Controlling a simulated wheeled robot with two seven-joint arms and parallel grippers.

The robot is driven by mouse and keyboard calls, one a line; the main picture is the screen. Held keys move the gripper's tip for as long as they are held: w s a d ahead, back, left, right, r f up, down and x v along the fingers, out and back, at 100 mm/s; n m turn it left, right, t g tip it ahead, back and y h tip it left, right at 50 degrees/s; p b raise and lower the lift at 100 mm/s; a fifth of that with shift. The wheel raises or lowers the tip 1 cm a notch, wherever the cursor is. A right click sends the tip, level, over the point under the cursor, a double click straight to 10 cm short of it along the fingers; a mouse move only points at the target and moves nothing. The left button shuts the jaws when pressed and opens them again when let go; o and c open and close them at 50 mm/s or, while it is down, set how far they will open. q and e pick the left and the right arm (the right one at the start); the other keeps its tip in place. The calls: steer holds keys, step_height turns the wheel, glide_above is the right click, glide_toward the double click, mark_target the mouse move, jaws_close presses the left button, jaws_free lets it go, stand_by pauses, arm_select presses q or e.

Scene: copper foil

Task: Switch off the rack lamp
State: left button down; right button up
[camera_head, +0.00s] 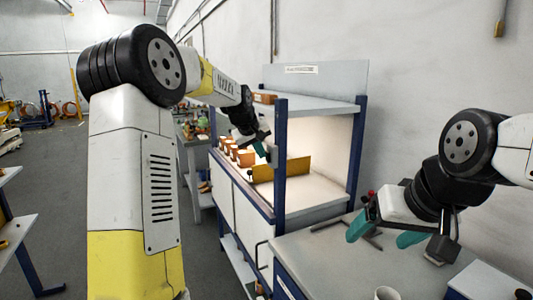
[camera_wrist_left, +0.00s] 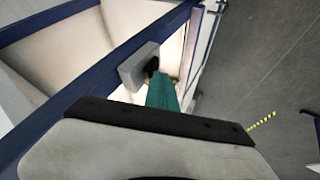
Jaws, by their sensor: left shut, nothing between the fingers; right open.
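The rack (camera_head: 280,150) has blue posts, and its bay under the top shelf glows brightly, so the lamp is lit; the lamp itself is hidden. A grey switch box (camera_wrist_left: 138,66) with a black switch (camera_wrist_left: 151,66) is fixed to a blue post in the left wrist view; its edge shows in the head view (camera_head: 272,155). My left gripper (camera_head: 262,139) is shut and empty beside this post. Its teal fingertips (camera_wrist_left: 160,82) are right at the black switch; I cannot tell whether they touch. My right gripper (camera_head: 384,233) is open and empty above the grey bench.
Several orange-brown boxes (camera_head: 240,156) and a yellow panel (camera_head: 282,169) stand on the rack's lit shelf. The grey bench (camera_head: 330,263) at right holds a white cup (camera_head: 387,293) and a white tray (camera_head: 485,282). Grey floor (camera_head: 50,190) lies open at left.

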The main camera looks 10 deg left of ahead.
arm_select(q)
steer(key=shift+w+d, duration=0.15)
steer(key=shift+d, duration=0.1)
steer(key=shift+r, duration=0.9)
steer(key=shift+a, duration=0.1)
